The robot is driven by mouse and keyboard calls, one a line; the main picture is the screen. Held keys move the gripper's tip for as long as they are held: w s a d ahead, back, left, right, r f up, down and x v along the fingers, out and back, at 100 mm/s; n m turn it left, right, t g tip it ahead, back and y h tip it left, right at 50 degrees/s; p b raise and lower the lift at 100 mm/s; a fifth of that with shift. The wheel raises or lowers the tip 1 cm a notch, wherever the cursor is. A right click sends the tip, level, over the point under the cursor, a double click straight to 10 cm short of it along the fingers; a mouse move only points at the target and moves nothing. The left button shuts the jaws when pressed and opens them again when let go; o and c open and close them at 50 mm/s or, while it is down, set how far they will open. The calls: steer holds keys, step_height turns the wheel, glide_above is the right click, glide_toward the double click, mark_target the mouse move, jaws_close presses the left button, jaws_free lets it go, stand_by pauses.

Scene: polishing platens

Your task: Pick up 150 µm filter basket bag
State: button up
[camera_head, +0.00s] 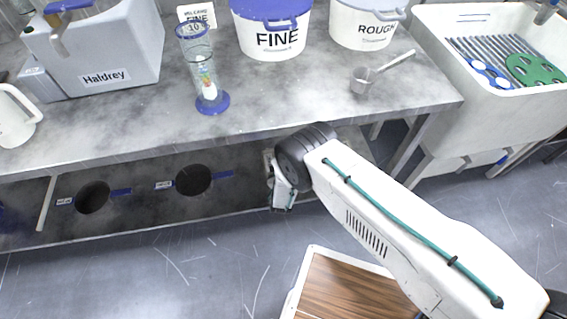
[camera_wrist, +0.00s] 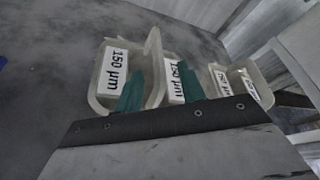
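A white filter basket bag (camera_wrist: 103,73) labelled 150 µm is at the left of a row in the wrist view. A second one (camera_wrist: 172,75), also labelled 150 µm, stands beside it. My gripper (camera_wrist: 160,90) has two teal fingers set apart. One finger overlaps the left bag, and the other overlaps the second bag's label. A pale upright wall lies between the fingers; I cannot tell whether they touch it. In the head view my gripper (camera_head: 284,196) is below the bench top, by the lower shelf. The bags cannot be made out there.
More labelled pale bags (camera_wrist: 250,85) stand to the right in the wrist view. The grey bench top (camera_head: 130,115) overhangs the lower shelf (camera_head: 135,225), which has round dark holes. A white sink (camera_head: 480,115) stands at the right. Open floor (camera_head: 200,280) lies in front.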

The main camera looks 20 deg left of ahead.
steer(key=x, duration=0.6)
steer(key=shift+a+r, duration=0.25)
steer(key=shift+a, duration=0.15)
steer(key=shift+c, duration=0.3)
jaws_close()
